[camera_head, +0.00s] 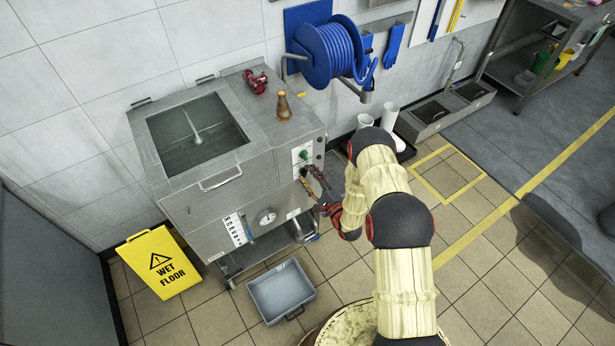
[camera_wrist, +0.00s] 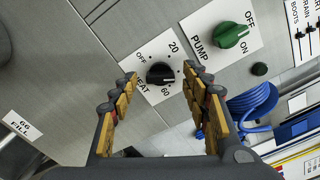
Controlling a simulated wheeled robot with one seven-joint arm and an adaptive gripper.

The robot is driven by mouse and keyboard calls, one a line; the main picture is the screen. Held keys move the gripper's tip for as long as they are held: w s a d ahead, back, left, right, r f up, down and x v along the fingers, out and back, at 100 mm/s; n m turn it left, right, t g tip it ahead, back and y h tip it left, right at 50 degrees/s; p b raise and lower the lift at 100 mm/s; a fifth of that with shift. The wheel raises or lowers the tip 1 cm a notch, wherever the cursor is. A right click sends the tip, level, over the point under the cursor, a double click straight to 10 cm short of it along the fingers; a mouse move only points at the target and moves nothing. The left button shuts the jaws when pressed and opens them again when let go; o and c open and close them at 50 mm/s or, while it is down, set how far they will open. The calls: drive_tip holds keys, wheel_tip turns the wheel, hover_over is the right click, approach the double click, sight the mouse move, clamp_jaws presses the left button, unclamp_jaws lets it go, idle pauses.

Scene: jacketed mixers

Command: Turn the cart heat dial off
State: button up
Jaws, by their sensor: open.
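The heat dial (camera_wrist: 160,73) is a black knob on a white plate marked OFF, 20, 60 and HEAT. A pale mark on the knob is on its lower right side; its exact setting is hard to read. My gripper (camera_wrist: 160,79) is open, with one finger on each side of the dial in the wrist view, and no clear contact shows. In the head view my gripper (camera_head: 307,180) is at the front right of the steel cart (camera_head: 190,205), where it largely hides the heat dial.
The green pump dial (camera_wrist: 231,36) sits close beside the heat dial, and it also shows in the head view (camera_head: 304,155). A grey tray (camera_head: 280,292) and a yellow wet floor sign (camera_head: 157,262) stand on the floor. A blue hose reel (camera_head: 330,52) hangs behind the cart.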

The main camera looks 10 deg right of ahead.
drive_tip(key=shift+w+a, duration=0.15)
drive_tip(key=shift+w, duration=0.3)
drive_tip(key=c, duration=1.2)
drive_tip(key=shift+o, duration=0.2)
